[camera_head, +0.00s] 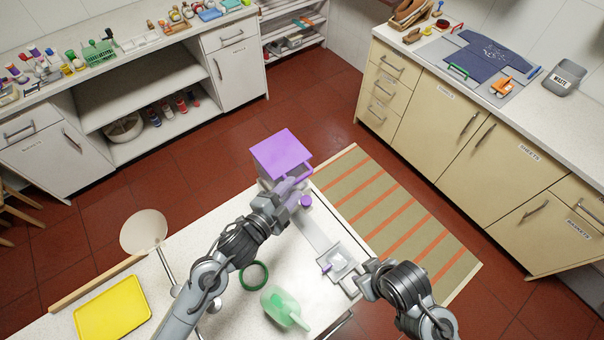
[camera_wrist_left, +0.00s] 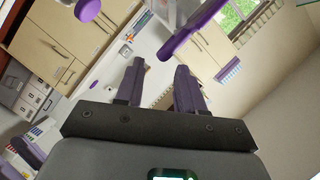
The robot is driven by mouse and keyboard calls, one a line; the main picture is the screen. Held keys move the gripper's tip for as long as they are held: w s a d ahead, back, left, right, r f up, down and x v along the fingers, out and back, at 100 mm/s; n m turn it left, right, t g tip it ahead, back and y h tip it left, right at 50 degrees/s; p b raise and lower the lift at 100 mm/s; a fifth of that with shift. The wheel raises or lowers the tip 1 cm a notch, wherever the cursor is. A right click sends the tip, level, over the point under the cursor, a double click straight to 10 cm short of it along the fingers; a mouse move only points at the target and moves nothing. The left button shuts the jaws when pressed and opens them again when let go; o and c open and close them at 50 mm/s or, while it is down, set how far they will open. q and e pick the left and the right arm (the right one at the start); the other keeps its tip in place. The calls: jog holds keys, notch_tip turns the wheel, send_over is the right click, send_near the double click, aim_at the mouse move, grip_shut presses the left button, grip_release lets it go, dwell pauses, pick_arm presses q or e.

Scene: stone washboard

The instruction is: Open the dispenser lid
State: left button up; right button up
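The dispenser (camera_head: 281,154) has a purple top that looks like its lid, with a purple handle-like bar (camera_head: 297,172) at the front. It stands at the table's far end. My left gripper (camera_head: 291,186) is right in front of it, close to the bar; contact cannot be told. In the left wrist view the left fingers (camera_wrist_left: 159,88) are apart with nothing between them, and a purple bar (camera_wrist_left: 194,29) shows beyond them. My right gripper (camera_head: 362,279) is low at the table's right edge, and its fingers are not clear.
The white table holds a yellow tray (camera_head: 113,308), a green ring (camera_head: 254,275), a green translucent container (camera_head: 284,307), a purple round piece (camera_head: 306,201) and a grey square holder (camera_head: 341,261). A round pale disc (camera_head: 144,231) on a stand is at left.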

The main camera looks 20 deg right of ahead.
aim_at(302, 177)
pick_arm(q)
jog(key=shift+p+x, duration=0.4)
jog(key=shift+x, duration=2.7)
jog(key=shift+a, duration=0.1)
grip_shut()
